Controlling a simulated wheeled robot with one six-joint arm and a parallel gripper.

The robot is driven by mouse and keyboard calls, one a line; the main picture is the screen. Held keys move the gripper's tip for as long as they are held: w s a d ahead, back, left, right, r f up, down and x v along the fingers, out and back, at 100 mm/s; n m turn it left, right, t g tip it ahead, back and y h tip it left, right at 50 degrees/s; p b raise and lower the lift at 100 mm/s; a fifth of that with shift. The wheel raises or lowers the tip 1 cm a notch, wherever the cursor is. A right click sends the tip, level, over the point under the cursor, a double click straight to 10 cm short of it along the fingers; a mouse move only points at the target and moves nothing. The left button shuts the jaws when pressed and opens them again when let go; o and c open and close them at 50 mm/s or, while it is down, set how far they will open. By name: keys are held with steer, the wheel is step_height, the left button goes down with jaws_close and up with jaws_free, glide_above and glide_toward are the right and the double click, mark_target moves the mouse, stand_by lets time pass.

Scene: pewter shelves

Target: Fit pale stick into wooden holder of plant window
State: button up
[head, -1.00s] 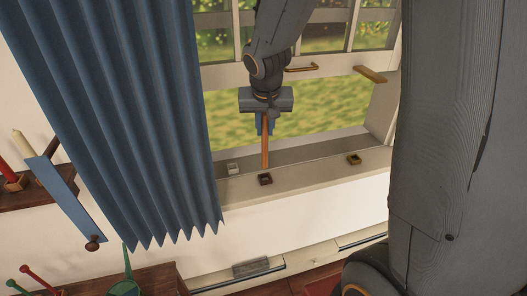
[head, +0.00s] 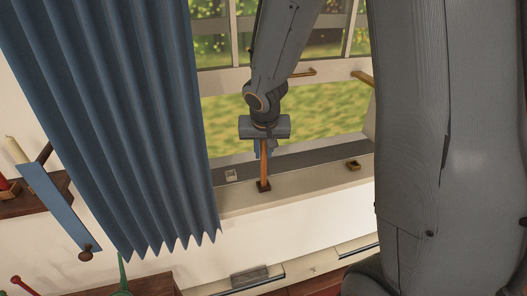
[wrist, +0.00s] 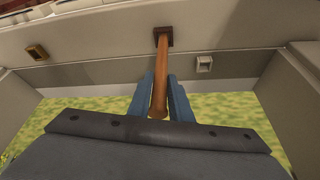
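My gripper (head: 263,151) points down over the window sill and is shut on an orange-brown stick (head: 264,166). In the wrist view the stick (wrist: 160,75) lies between the blue fingers (wrist: 160,92). The stick's lower end is at the dark brown square holder (head: 264,186) and appears inside it; the wrist view shows the end meeting this holder (wrist: 163,37). How deep it sits is hidden. A pale cream stick (head: 16,149) stands on the left wall shelf, away from my gripper.
A whitish holder (head: 231,175) and a golden-brown holder (head: 353,165) stand on the sill (head: 310,185) on either side. A blue curtain (head: 120,110) hangs close on the left. Window handles (head: 303,72) are behind my arm.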

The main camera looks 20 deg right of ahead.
steer(key=o, duration=0.3)
steer(key=shift+r+p, duration=0.2)
steer(key=shift+p, duration=0.1)
steer(key=v, duration=1.1)
steer(key=s+f+n+g, duration=0.1)
steer(key=s+f, duration=0.2)
steer(key=s, duration=0.1)
steer(key=s+f+n+g, duration=0.1)
steer(key=s+f, duration=0.1)
steer(key=s, duration=0.3)
steer(key=s+d+f+n+y, duration=0.1)
steer(key=s+f, duration=0.2)
steer(key=s, duration=0.1)
steer(key=shift+s+f+g+b, duration=0.15)
steer(key=shift+f+g+b, duration=0.15)
steer(key=shift+g+b, duration=0.1)
